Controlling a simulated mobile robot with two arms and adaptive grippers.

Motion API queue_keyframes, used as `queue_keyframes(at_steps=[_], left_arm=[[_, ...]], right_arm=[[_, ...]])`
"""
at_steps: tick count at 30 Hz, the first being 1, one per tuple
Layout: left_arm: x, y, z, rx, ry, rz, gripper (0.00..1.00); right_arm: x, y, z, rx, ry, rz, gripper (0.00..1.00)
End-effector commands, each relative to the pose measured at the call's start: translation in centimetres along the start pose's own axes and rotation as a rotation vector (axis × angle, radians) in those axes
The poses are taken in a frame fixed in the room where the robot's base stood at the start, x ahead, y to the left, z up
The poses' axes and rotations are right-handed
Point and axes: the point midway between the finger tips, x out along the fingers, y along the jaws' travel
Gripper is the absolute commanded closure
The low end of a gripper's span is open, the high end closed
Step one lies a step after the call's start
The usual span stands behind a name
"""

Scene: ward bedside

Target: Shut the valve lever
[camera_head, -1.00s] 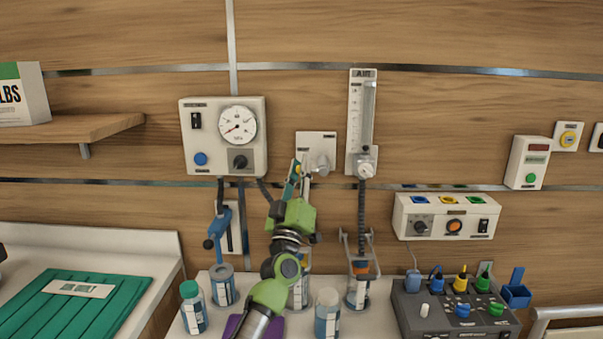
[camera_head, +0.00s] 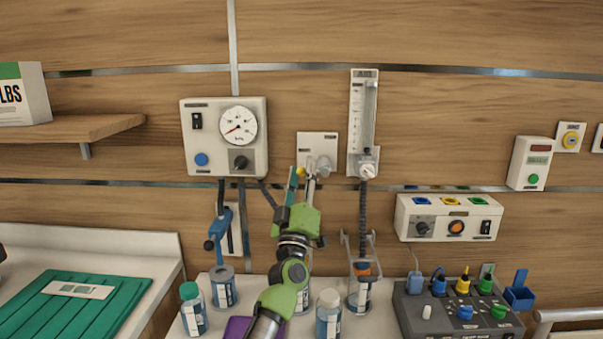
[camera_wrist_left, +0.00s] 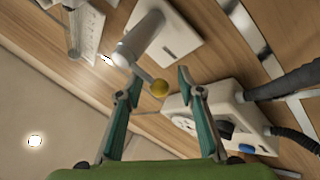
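The valve is a grey cylinder on a white wall plate (camera_head: 318,144), between the gauge box and the air flowmeter. My left gripper (camera_head: 302,176), green with teal fingers, reaches up to the valve from below. Contact is not visible. My right gripper is not in view.
The gauge box (camera_head: 225,178) is left of the valve, with dark hoses below. The flowmeter (camera_head: 362,120) is close on the right. Bottles, including a green-capped one (camera_head: 193,312), and a grey control box (camera_head: 455,312) stand below. A shelf (camera_head: 75,128) juts out at left.

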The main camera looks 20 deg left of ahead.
Motion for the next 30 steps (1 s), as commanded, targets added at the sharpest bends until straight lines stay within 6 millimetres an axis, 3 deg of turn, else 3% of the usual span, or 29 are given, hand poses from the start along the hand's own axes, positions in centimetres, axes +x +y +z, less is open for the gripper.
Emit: queue_keyframes(at_steps=[8, 21, 30], left_arm=[[-0.8, 0.0, -0.1, -0.002, 0.002, 0.000, 0.65], [-8.9, -0.1, 0.1, -0.001, 0.000, -0.001, 0.65], [-11.8, 0.0, 0.1, 0.000, 0.000, 0.000, 0.65]], right_arm=[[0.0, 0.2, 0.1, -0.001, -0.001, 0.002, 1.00], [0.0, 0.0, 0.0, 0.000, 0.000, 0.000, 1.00], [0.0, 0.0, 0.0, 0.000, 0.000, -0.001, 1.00]])
